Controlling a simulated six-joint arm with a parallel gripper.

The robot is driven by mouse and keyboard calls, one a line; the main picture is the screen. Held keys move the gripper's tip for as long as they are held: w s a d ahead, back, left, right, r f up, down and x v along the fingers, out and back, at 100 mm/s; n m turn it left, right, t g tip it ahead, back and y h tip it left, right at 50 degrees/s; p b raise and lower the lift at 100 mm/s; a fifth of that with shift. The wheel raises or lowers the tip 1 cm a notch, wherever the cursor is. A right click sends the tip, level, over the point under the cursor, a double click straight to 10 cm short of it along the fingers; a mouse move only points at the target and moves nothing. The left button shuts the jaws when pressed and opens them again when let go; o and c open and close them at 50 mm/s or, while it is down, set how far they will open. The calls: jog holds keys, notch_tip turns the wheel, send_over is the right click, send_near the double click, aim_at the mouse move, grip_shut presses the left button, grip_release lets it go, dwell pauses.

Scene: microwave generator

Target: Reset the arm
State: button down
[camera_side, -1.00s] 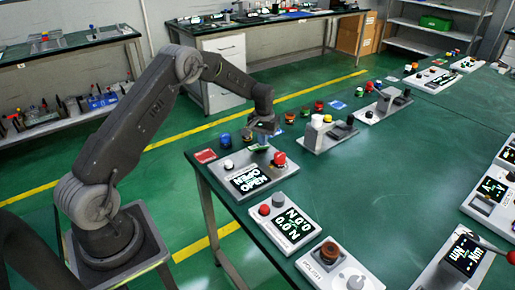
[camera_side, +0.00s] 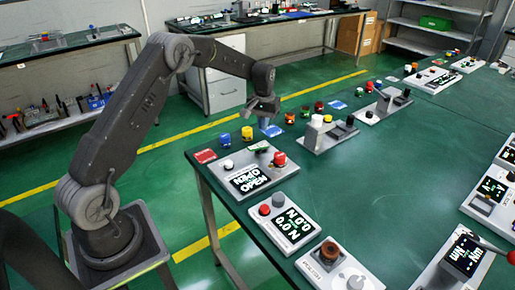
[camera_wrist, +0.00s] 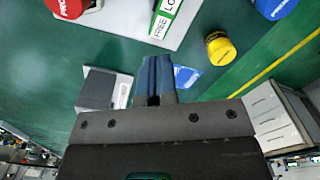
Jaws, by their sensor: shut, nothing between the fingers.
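My gripper (camera_side: 263,107) hangs above the green table (camera_side: 330,185) near its back left edge, pointing down. In the wrist view its fingers (camera_wrist: 154,82) are together with nothing between them. Below it in the side view is a grey panel (camera_side: 222,176) with a lit screen reading OPEN, a white knob (camera_side: 228,165) and a red button (camera_side: 279,158). The gripper is clear above the panel and touches nothing that I can see.
A blue knob (camera_side: 225,140) and a yellow knob (camera_side: 247,132) stand near the table's back left edge. A grey device with a white-topped post (camera_side: 316,122) stands to the right of the gripper. Other panels line the front edge. The middle of the table is clear.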

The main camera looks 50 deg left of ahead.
jog(key=shift+r, duration=0.15)
jog(key=s+d+r+m+t, duration=0.1)
jog(key=s+d+r, duration=0.45)
jog(key=r, duration=0.25)
jog(key=s+d+r+m+t, duration=0.1)
jog(key=s+d+r+m, duration=0.1)
jog(key=s+d+r, duration=0.55)
jog(key=s+d+r+m+t, duration=0.1)
jog(key=s+d, duration=0.3)
jog(key=s, duration=0.5)
jog(key=s+d+r+m+t, duration=0.2)
jog(key=s+d, duration=0.2)
jog(key=s, duration=0.6)
jog(key=shift+s+t, duration=0.25)
jog(key=shift+t, duration=0.05)
